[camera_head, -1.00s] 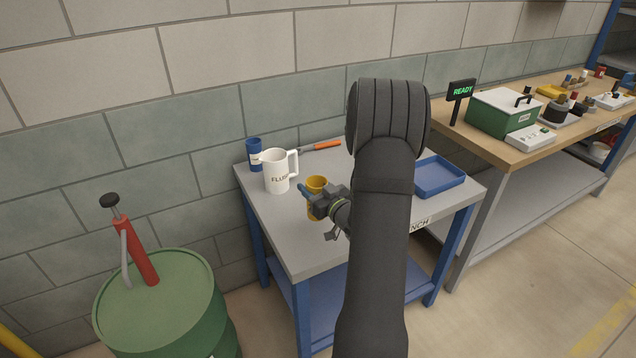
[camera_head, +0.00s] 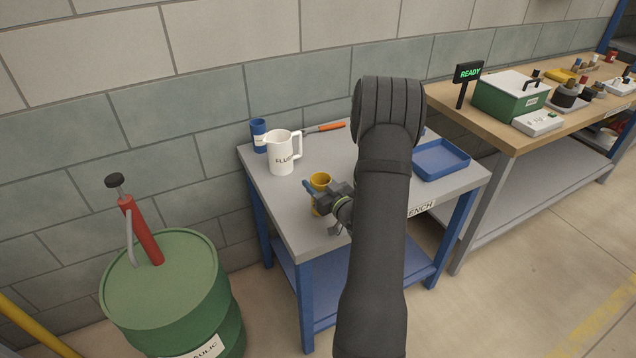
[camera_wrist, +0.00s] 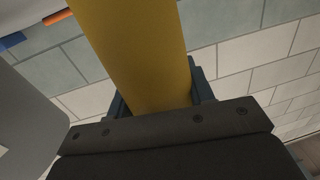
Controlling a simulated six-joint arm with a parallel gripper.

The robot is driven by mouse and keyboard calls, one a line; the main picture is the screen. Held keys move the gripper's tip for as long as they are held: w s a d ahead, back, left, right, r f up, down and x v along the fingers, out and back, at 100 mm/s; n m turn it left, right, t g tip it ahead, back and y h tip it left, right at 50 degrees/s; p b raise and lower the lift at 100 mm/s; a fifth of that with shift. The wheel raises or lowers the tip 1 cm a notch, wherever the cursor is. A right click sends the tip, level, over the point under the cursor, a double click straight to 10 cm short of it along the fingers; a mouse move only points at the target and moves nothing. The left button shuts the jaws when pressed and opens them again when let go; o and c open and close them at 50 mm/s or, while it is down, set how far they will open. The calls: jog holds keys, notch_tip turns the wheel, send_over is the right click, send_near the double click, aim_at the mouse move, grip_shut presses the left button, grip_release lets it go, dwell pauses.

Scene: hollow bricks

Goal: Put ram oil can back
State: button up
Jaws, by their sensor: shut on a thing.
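A yellow can (camera_head: 320,180), round and seemingly open at the top, is held upright or nearly so over the near part of the grey bench. I cannot read a label on it. My gripper (camera_head: 317,193) is shut on its side. In the wrist view the yellow can (camera_wrist: 135,50) fills the middle between the dark fingers (camera_wrist: 160,98). I cannot tell whether its base touches the bench, as the gripper partly covers it.
On the bench (camera_head: 290,212) stand a white jug (camera_head: 281,153), a blue can (camera_head: 259,135), an orange-handled tool (camera_head: 330,127) and a blue tray (camera_head: 441,160). A green drum with a red pump (camera_head: 143,235) stands left. A wooden bench (camera_head: 510,130) with equipment stands right.

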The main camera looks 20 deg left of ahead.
jog(key=shift+s+f, duration=0.1)
jog(key=shift+f, duration=0.45)
jog(key=shift+s+f, duration=0.1)
jog(key=shift+f, duration=0.4)
jog(key=o, duration=1.4)
jog(key=shift+s, duration=0.1)
jog(key=shift+d, duration=0.1)
jog(key=v, duration=1.1)
jog(key=r+v, duration=0.1)
jog(key=v, duration=0.5)
jog(key=shift+d+r, duration=0.1)
jog(key=shift+d, duration=0.1)
